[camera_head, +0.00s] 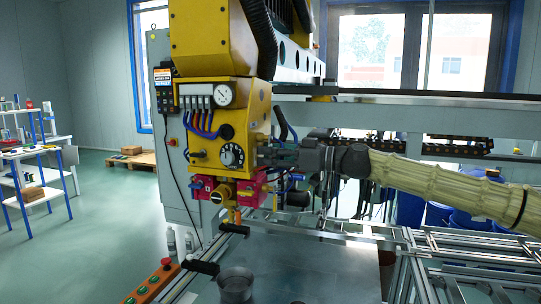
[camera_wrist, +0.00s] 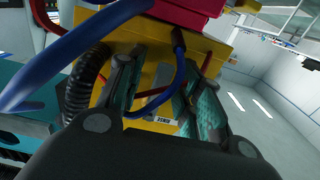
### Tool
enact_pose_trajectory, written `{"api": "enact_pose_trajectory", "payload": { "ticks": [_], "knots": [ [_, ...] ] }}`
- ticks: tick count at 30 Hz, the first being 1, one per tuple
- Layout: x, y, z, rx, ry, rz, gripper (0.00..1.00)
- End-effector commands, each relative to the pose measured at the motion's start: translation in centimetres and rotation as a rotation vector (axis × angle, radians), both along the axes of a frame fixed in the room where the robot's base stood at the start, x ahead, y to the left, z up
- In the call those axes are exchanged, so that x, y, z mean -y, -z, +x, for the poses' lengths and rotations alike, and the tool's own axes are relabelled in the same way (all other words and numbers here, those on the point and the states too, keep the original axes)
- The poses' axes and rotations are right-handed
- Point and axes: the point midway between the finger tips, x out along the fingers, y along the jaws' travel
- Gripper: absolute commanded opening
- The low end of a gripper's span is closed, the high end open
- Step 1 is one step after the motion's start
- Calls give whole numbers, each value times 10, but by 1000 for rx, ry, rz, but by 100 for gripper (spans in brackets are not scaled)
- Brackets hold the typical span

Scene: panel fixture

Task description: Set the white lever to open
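The yellow panel fixture (camera_head: 215,122) stands at the middle left of the head view. It carries a round gauge (camera_head: 223,94), a black dial (camera_head: 232,156) and red parts below. I cannot make out a white lever for certain in either view. My gripper (camera_head: 266,157) is at the right side of the yellow housing, close to it. In the wrist view my gripper (camera_wrist: 158,75) has its fingers apart, with the yellow panel, a blue hose (camera_wrist: 178,75) and a small printed label (camera_wrist: 165,121) between or behind them. I see nothing held. Contact with the panel cannot be told.
Blue and red hoses and a black corrugated hose (camera_wrist: 88,85) run close around the fingers. A metal work surface (camera_head: 310,270) lies below the fixture, with a grey cup (camera_head: 235,284) on it. A button box (camera_head: 152,281) is at the front left.

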Motion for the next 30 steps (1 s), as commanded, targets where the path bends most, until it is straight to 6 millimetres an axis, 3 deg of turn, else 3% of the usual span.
{"api": "enact_pose_trajectory", "payload": {
  "ticks": [1,6,20,30],
  "knots": [
    [0,0,0,0,0,0,27],
    [0,0,0,0,0,0,0],
    [0,0,-3,-63,1,20,0],
    [-4,-3,-14,-308,0,101,0]
  ]
}}
